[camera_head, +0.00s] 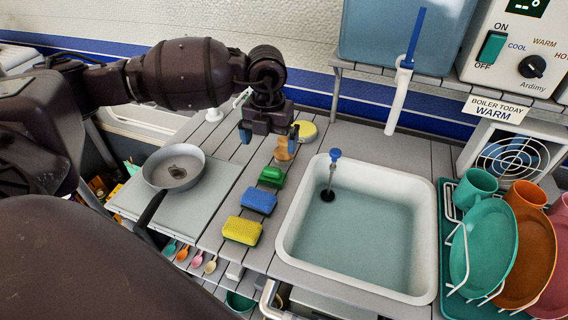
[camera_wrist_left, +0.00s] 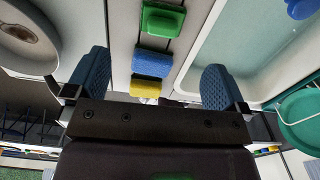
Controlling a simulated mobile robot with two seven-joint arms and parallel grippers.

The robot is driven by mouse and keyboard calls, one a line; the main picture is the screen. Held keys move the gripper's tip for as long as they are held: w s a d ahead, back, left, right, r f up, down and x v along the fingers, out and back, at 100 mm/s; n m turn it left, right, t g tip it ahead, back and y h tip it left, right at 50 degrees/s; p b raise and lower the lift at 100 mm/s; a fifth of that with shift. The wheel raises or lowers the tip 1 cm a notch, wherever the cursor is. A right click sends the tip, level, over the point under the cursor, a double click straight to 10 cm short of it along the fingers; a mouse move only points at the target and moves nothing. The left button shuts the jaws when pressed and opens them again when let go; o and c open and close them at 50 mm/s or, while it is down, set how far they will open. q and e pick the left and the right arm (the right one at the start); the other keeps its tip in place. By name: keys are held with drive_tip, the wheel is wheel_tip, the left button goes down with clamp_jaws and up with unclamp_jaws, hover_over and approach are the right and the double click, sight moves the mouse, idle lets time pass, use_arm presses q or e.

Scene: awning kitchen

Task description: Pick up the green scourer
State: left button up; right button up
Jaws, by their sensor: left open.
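The green scourer (camera_head: 272,176) lies on the grey slatted counter, left of the sink, at the far end of a row with a blue sponge (camera_head: 258,201) and a yellow sponge (camera_head: 241,230). It also shows at the top of the left wrist view (camera_wrist_left: 163,19), beyond the blue sponge. My left gripper (camera_head: 269,138) is open and empty above the counter, apart from the scourer. In the left wrist view its two blue fingers (camera_wrist_left: 154,80) are spread wide, with the yellow and blue sponges showing between them. My right gripper is not in view.
An orange item (camera_head: 284,149) and a round yellow-topped item (camera_head: 306,131) sit beyond the scourer. A water-filled sink (camera_head: 428,250) is to the right. A frying pan (camera_head: 175,167) stands at left. Plates (camera_head: 484,245) stand in a rack at far right.

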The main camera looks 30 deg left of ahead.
sight(272, 168)
use_arm(q)
drive_tip(key=shift+w+f, duration=0.15)
drive_tip(key=shift+f, duration=0.5)
drive_tip(key=f, duration=0.3)
drive_tip(key=shift+s+f+b, duration=0.25)
drive_tip(key=shift+b, duration=0.1)
drive_tip(key=shift+f, duration=0.75)
drive_tip(key=f, duration=0.3)
drive_tip(key=f+b, duration=0.1)
drive_tip(key=shift+d+f, duration=0.25)
drive_tip(key=shift+f, duration=0.05)
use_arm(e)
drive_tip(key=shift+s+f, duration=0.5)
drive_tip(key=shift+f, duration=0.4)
